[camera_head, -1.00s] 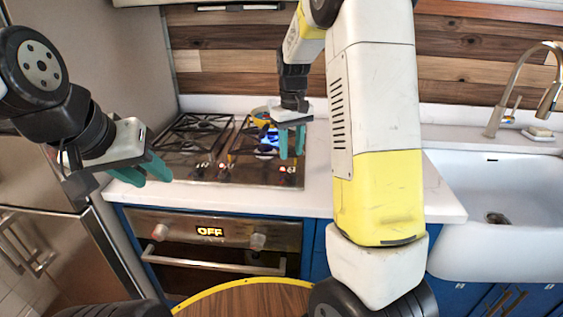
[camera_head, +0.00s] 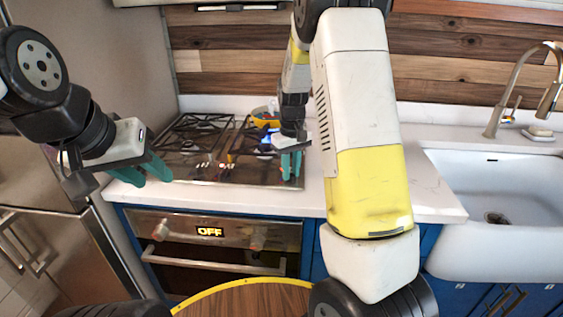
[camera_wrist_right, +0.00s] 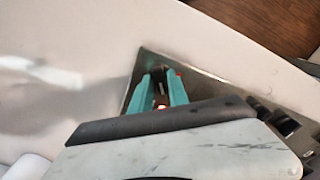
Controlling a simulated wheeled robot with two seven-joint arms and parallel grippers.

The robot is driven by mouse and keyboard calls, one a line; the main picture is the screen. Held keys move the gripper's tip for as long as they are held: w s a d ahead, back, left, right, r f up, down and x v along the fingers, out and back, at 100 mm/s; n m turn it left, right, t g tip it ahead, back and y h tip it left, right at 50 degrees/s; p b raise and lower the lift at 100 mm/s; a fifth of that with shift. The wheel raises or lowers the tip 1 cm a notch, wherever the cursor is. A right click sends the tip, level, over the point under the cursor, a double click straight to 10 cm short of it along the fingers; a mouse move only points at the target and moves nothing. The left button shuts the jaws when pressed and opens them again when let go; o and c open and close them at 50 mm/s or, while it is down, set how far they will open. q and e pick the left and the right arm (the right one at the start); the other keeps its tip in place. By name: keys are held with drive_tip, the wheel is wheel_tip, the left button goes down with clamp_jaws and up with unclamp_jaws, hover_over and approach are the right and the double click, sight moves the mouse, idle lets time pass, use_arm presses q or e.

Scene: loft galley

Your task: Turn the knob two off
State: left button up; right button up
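The gas stovetop (camera_head: 190,150) has a row of small knobs along its front; a pair of knobs (camera_head: 222,165) shows left of my right gripper. I cannot read which one is knob two. A blue flame (camera_head: 266,139) shows at the right burner, partly hidden by my right gripper. My right gripper (camera_head: 291,166) points down at the stovetop's front right corner, its fingers apart. In the right wrist view, a dark knob-like part (camera_wrist_right: 159,76) and a red-and-white mark (camera_wrist_right: 162,102) show between the fingers; contact is unclear. My left gripper (camera_head: 142,172) is open and empty left of the stove.
A yellow-rimmed bowl (camera_head: 262,117) stands behind the right burner. The white counter (camera_head: 435,195) right of the stove is clear up to the sink (camera_head: 490,215). A fridge stands at the left.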

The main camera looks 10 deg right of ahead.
clamp_jaws()
drive_tip(key=shift+m, duration=3.4)
drive_tip(key=shift+o, duration=2.4)
unclamp_jaws()
